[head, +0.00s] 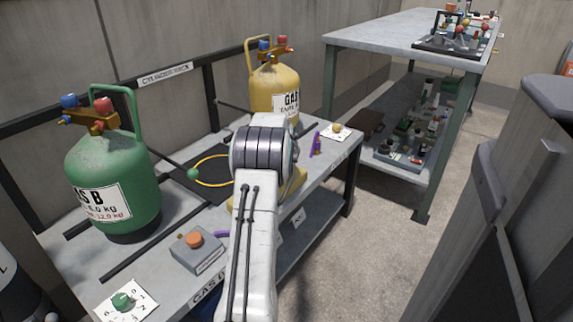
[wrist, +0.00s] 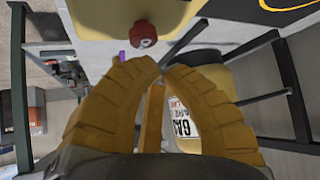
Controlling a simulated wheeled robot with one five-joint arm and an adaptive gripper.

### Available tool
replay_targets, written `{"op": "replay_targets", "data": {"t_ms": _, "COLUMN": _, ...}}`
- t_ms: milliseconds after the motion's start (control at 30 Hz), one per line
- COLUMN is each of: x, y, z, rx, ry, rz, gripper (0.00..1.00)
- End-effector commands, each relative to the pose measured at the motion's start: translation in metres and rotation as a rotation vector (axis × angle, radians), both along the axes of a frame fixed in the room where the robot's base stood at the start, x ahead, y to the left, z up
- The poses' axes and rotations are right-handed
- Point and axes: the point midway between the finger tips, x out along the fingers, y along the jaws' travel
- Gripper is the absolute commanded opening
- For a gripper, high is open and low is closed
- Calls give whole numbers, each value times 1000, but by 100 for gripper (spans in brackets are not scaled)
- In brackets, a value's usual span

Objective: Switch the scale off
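A black square plate with a yellow ring (head: 212,170), which looks like the scale's platform, lies on the bench between the two cylinders. Its corner shows at the top right of the wrist view (wrist: 285,5). A yellow housing (head: 297,186) is beside it, mostly hidden by my arm in the head view. In the wrist view, this housing (wrist: 105,15) carries a red round button (wrist: 143,35) with a pale mark. My gripper (wrist: 161,68) has its yellow fingertips together, with nothing seen between them. In the picture they are just below the button, apparently apart from it.
A green cylinder (head: 112,185) stands left, a yellow cylinder (head: 272,92) behind. A grey box with an orange knob (head: 195,238) and a plate with a green knob (head: 122,300) are at the front. A purple object (head: 316,145) stands right. Another workbench (head: 385,35) is behind.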

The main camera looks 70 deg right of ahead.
Motion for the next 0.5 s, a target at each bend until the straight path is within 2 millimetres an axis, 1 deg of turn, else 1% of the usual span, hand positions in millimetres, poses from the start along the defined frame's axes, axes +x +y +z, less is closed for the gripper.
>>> {"op": "replay_targets", "data": {"t_ms": 167, "x": 0, "y": 0, "z": -1, "rx": 0, "ry": 0, "rz": 0, "gripper": 0}}
{"op": "replay_targets", "data": {"t_ms": 500, "x": -1, "y": 0, "z": -9, "rx": 0, "ry": 1, "rz": -1, "gripper": 0}}
